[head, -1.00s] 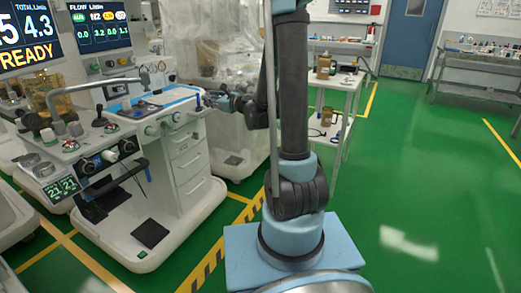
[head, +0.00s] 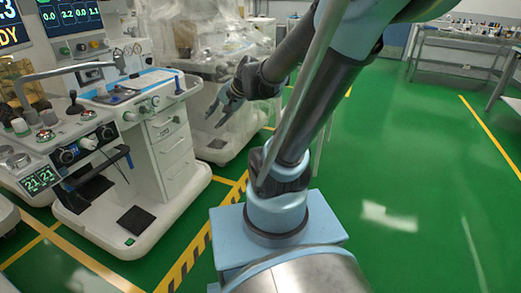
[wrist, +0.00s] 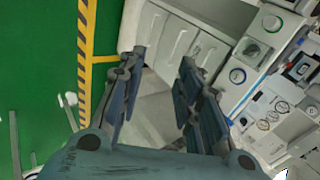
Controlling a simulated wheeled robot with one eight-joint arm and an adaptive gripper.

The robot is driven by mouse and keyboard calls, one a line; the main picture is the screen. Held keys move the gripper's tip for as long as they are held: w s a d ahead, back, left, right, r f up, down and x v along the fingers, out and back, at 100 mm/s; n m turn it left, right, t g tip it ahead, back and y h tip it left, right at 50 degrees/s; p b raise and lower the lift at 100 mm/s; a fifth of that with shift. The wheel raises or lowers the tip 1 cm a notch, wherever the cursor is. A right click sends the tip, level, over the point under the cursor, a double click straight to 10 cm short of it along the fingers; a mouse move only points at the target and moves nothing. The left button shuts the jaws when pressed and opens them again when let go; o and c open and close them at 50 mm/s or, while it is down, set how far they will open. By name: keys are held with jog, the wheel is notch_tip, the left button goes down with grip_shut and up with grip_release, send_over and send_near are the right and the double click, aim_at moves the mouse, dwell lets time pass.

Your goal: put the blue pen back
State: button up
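I cannot pick out the blue pen for certain. A small dark blue item (head: 178,84) shows at the right end of the top of the white anaesthesia cart (head: 172,160), too small to identify. My gripper (head: 213,118) is in the air to the right of that cart. In the wrist view my gripper (wrist: 159,64) has its two blue-grey fingers spread apart with nothing between them. Beyond the fingers, the wrist view shows the cart's white drawers (wrist: 175,45) and, at right, its round knobs (wrist: 237,76).
A second unit under a clear plastic cover (head: 215,50) stands behind my gripper. Metal tables (head: 455,58) stand at the back right. A black pad (head: 136,220) lies on the cart's base. Green floor (head: 420,170) is open on the right.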

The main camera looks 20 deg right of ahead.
jog(key=s+d+f+n+g+h, duration=0.1)
jog(key=s+d+f+n+h, duration=0.2)
jog(key=s+d, duration=0.3)
jog(key=s+d+f+n+g+h, duration=0.2)
jog(key=s+d, duration=0.4)
jog(key=s, duration=0.4)
jog(key=shift+d+f+n+h, duration=0.4)
jog(key=shift+f+n, duration=0.2)
jog(key=shift+n, duration=0.5)
jog(key=shift+a, duration=0.1)
jog(key=shift+w+f+g, duration=0.2)
jog(key=shift+w+g, duration=0.1)
jog(key=shift+w, duration=0.2)
jog(key=shift+o, duration=0.2)
jog(key=shift+s, duration=0.15)
